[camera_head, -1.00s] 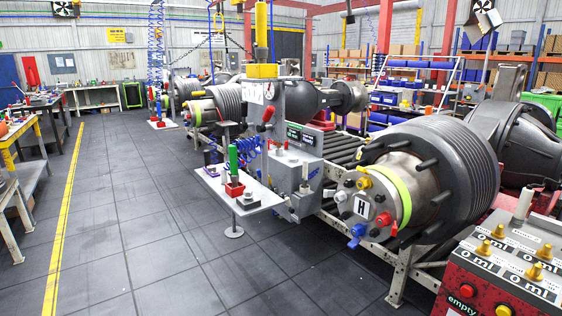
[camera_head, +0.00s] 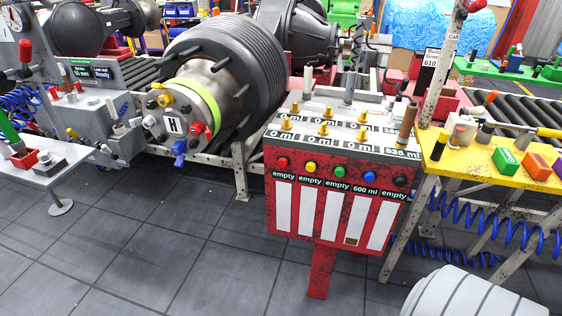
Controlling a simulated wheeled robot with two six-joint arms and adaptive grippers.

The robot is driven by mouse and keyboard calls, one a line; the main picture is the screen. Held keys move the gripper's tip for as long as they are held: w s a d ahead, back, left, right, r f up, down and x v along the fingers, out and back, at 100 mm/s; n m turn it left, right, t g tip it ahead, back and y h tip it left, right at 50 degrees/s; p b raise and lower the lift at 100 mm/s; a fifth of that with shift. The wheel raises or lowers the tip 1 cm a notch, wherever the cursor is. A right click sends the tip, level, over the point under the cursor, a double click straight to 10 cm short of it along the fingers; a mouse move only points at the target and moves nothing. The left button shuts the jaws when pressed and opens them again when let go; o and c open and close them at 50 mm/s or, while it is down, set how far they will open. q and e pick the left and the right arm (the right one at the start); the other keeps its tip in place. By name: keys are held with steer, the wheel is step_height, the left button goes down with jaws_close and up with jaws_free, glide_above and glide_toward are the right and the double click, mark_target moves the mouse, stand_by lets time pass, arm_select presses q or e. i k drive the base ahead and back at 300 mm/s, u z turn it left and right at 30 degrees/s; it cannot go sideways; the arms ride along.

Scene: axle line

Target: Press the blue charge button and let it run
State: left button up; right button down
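The blue button (camera_head: 369,177) is on the front of a red dispenser cabinet (camera_head: 328,249), fourth in a row from the left. A label under it reads "600 ml". The buttons beside it are red (camera_head: 282,162), yellow (camera_head: 310,168), green (camera_head: 340,172) and black (camera_head: 400,180); the readable labels under these say "empty". Brass fittings (camera_head: 286,123) stand on the cabinet's sloped top, with several displays reading "0 ml" and one at the right with a larger, blurred number. Neither of my grippers is in view, and nothing touches the blue button.
Left of the cabinet is an axle hub (camera_head: 175,125) on a roller line. A yellow-topped bench (camera_head: 465,165) with blue coiled hoses (camera_head: 480,228) stands close at the right. A white ribbed round object (camera_head: 465,294) is at the bottom right. The floor before the cabinet is clear.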

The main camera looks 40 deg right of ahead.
mark_target(369, 177)
steer(key=z, duration=2)
